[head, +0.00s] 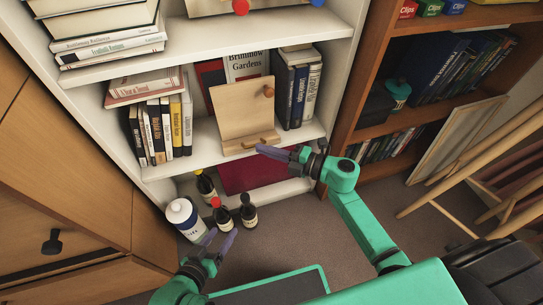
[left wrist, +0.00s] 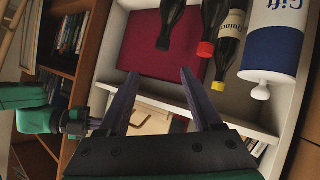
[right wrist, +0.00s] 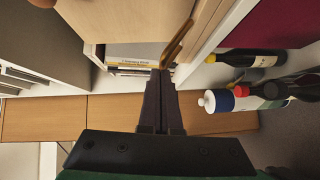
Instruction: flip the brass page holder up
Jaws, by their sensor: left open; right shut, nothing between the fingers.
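A wooden book stand (head: 240,108) with a round knob stands on the white shelf in front of books. The brass page holder (head: 248,142) lies low along the stand's front ledge. It also shows in the right wrist view (right wrist: 179,42), just beyond the fingertips. My right gripper (head: 262,150) is shut and empty, its tips close to the holder's right end; I cannot tell whether they touch. In the right wrist view its fingers (right wrist: 160,75) are together. My left gripper (head: 219,238) is open and empty, low in front of the bottles. In the left wrist view its fingers (left wrist: 160,76) are spread.
Dark bottles (head: 221,214) and a white-blue bottle (head: 185,217) stand below the shelf, near my left gripper. A dark red panel (head: 262,174) is under the stand's shelf. Books (head: 160,128) flank the stand. A brown bookcase (head: 373,60) and wooden easel legs (head: 470,165) are at right.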

